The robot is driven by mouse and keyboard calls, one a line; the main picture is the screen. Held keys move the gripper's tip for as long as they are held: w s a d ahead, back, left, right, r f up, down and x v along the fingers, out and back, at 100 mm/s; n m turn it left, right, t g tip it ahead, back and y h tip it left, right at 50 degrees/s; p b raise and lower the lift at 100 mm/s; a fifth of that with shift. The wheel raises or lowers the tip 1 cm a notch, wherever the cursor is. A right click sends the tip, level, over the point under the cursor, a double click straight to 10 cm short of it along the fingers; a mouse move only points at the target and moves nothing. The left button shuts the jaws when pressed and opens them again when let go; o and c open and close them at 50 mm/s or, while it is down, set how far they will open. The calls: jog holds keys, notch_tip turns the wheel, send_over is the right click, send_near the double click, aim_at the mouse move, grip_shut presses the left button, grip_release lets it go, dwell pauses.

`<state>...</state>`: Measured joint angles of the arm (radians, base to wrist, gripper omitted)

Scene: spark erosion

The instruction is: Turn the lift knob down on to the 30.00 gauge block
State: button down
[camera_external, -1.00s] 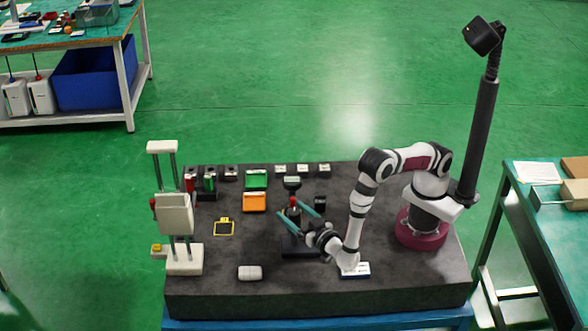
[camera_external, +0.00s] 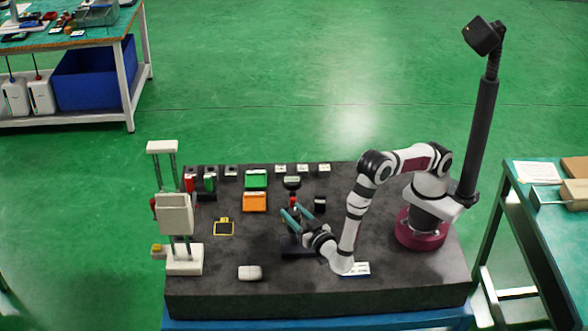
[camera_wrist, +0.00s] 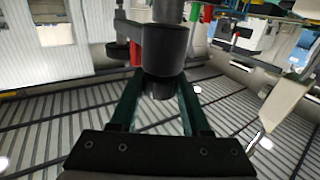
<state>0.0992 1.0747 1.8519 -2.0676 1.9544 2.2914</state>
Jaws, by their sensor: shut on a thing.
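My gripper (camera_external: 292,214) has its teal fingers drawn together at the dark stand with a red part (camera_external: 293,202) in the middle of the slab. In the wrist view, my gripper (camera_wrist: 160,84) is shut on a small black knob (camera_wrist: 159,91), with one finger on each side. A wider black cylinder (camera_wrist: 165,48) is directly beyond the knob. The stand's black base (camera_external: 302,252) shows partly below my gripper. I cannot read a 30.00 mark, and I cannot tell whether a gauge block is under the stand's tip.
Several small blocks stand along the slab's back edge, among them a white-topped one (camera_external: 302,169). A green box (camera_external: 256,179) and an orange box (camera_external: 255,202) lie left of the stand. A white column device (camera_external: 176,215) stands at far left.

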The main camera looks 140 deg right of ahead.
aim_at(295, 209)
jog(key=m+g+y, duration=0.2)
jog(key=m+g, duration=0.2)
jog(key=g, duration=0.1)
jog(key=shift+g, duration=0.3)
jog(key=shift+m+g+y, duration=2)
jog(key=shift+g+y, duration=0.3)
jog(key=shift+y, duration=0.1)
jog(key=shift+m+y, duration=0.3)
jog(key=shift+y, duration=0.1)
jog(key=shift+c, duration=1.8)
grip_release()
jog(key=r, duration=0.5)
jog(key=shift+s+d, duration=0.15)
jog(key=shift+s, duration=0.25)
jog(key=s+d+r, duration=0.3)
jog(key=s+r, duration=0.3)
jog(key=s, duration=0.4)
jog(key=shift+d, duration=0.3)
jog(key=shift+s, duration=0.1)
